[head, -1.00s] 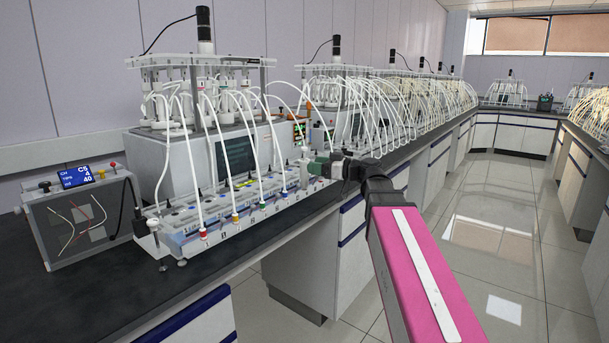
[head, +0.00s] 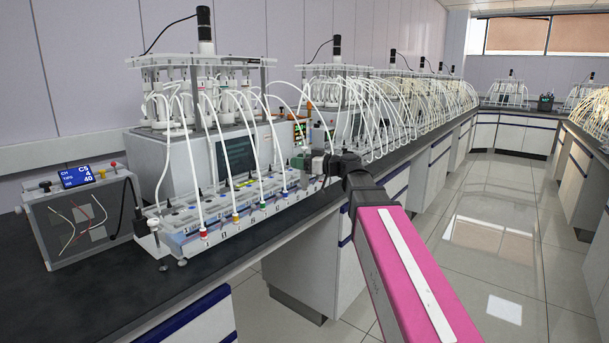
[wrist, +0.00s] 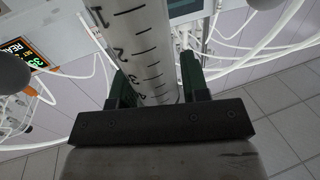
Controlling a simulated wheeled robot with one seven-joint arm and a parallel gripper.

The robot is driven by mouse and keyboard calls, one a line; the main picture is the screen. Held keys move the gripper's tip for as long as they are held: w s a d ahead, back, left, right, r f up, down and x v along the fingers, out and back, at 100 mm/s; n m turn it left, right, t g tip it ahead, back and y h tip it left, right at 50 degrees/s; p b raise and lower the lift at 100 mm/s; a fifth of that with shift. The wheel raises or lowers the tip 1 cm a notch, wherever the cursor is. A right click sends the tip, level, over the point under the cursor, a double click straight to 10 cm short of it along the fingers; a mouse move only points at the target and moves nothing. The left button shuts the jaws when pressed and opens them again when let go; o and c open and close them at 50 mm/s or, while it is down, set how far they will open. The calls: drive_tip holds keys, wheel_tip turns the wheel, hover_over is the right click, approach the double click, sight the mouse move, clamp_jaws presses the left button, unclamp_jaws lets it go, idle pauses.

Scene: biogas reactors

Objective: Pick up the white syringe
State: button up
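The white syringe (wrist: 148,45) fills the upper middle of the wrist view, a pale barrel with black graduation marks and numbers. It slants from the top down to between the fingers of my gripper (wrist: 155,78). The two green fingers stand apart, one on each side of the barrel. I cannot tell whether they press on it or leave a small gap. In the head view my gripper (head: 318,165) is small, above the right end of the front rack on the bench. The syringe's ends are hidden.
The rack (head: 237,215) with coloured caps and white tubes stands on the black bench (head: 100,285). A control box (head: 85,220) is at its left. Reactors (head: 208,90) with looping tubes line the bench. The floor aisle (head: 480,250) at the right is clear.

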drive_tip(key=shift+r, duration=0.15)
drive_tip(key=shift+c, duration=0.4)
drive_tip(key=shift+r, duration=0.65)
wheel_tip(320, 180, up, 2)
drive_tip(key=shift+r, duration=0.2)
drive_tip(key=s+a+r, duration=0.5)
drive_tip(key=s+r, duration=0.2)
drive_tip(key=s, duration=0.3)
drive_tip(key=shift+a, duration=0.4)
drive_tip(key=shift+r, duration=1.5)
